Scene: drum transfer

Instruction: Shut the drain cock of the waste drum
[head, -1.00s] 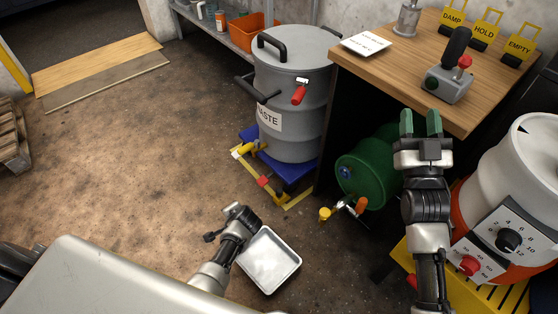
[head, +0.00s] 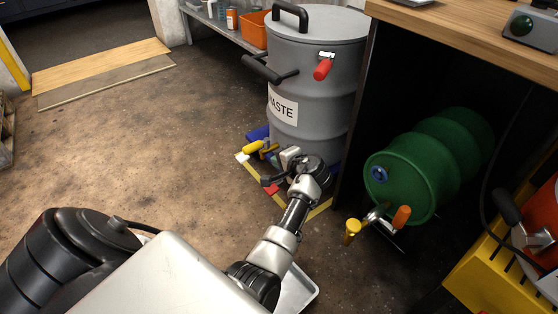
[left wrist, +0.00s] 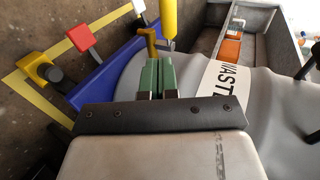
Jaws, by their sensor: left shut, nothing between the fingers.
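The grey waste drum (head: 312,85) stands upright on a blue base in the head view; its wall and WASTE label also show in the left wrist view (left wrist: 215,85). Its drain cock has a yellow handle (head: 253,147) low at the drum's front left. In the left wrist view the brass cock (left wrist: 149,36) and yellow handle (left wrist: 169,18) lie just beyond my fingertips. My left gripper (left wrist: 158,62) is shut and empty, its green fingers together close to the cock; whether they touch it I cannot tell. My right gripper is out of view.
A green drum (head: 420,165) lies under the bench with an orange-handled tap. A pale tray (head: 297,290) is partly hidden behind my left arm. Red and yellow parts (left wrist: 80,38) sit along the blue base (left wrist: 115,65). Floor to the left is clear.

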